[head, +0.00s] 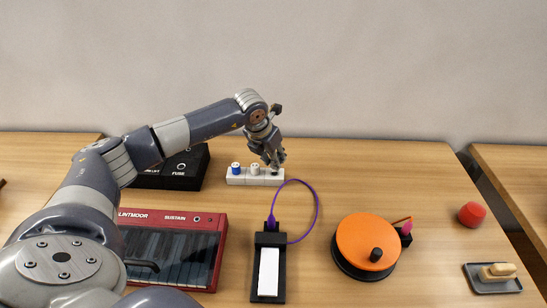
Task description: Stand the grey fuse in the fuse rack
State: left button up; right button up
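The fuse rack (240,180) is a low white block on the table in front of the wall. A blue-bodied fuse with a white top (236,168) stands at its left end. A pale, whitish-grey fuse (255,168) stands upright in its middle. My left gripper (275,165) points down over the rack's right end. Its fingers are small and dark here, and what is between them is hidden, so I cannot tell whether it holds a grey fuse. My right gripper is out of view.
A black box marked FUSE (192,172) stands left of the rack, partly behind my arm. In front are a red keyboard (215,250), a black stand with a white slab (268,272) and purple loop, and an orange disc (367,240). A red ball-like object (472,214) and grey tray (480,287) lie right.

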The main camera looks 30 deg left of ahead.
pick_arm(q)
jog(key=shift+f+b, duration=1.15)
jog(key=shift+f, duration=0.3)
jog(key=o, duration=0.9)
jog(key=shift+o, duration=0.2)
jog(key=shift+r, duration=0.1)
